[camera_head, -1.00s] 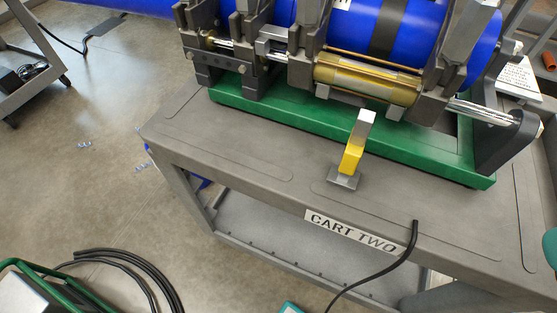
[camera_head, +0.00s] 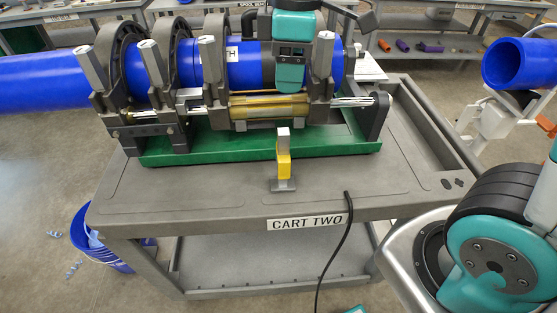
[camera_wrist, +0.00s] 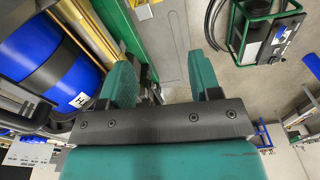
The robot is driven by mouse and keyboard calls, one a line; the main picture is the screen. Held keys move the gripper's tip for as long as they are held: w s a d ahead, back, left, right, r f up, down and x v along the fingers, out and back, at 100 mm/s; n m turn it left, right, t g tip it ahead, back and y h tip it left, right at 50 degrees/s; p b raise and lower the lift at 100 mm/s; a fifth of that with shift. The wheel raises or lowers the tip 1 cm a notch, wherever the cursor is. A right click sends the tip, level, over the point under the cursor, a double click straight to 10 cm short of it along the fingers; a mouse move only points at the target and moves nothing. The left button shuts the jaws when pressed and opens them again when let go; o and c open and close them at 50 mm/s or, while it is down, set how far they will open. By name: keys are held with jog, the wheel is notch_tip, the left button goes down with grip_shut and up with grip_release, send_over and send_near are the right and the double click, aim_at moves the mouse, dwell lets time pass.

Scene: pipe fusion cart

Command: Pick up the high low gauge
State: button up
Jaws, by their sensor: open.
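The high low gauge (camera_head: 284,160), a yellow and grey piece with a flat grey foot, stands upright on the cart's grey top. It is in front of the green base of the pipe machine, above the CART TWO label. My teal wrist shows over the machine in the head view, beyond the gauge and apart from it. My gripper (camera_wrist: 166,88) shows in the wrist view with two teal fingers spread apart and nothing clearly held between them. I cannot make out the gauge with certainty in the wrist view.
The fusion machine's green base (camera_head: 215,150) and clamps hold a blue pipe (camera_head: 45,82) behind the gauge. A black cable (camera_head: 335,240) hangs over the cart's front edge. The cart top (camera_head: 390,175) is clear to either side of the gauge. A blue bucket (camera_head: 95,245) stands on the floor.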

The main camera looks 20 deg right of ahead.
aim_at(283, 131)
jog(key=shift+n+h, duration=0.3)
jog(key=shift+n, duration=0.3)
jog(key=w+f+p, duration=0.1)
jog(key=f, duration=0.4)
jog(key=f+p, duration=0.1)
jog(key=f, duration=0.5)
jog(key=w+f+p, duration=0.1)
jog(key=f, duration=0.4)
jog(key=shift+w+d+f, duration=0.15)
jog(key=shift+w+d, duration=0.1)
jog(key=shift+w, duration=0.05)
grip_shut()
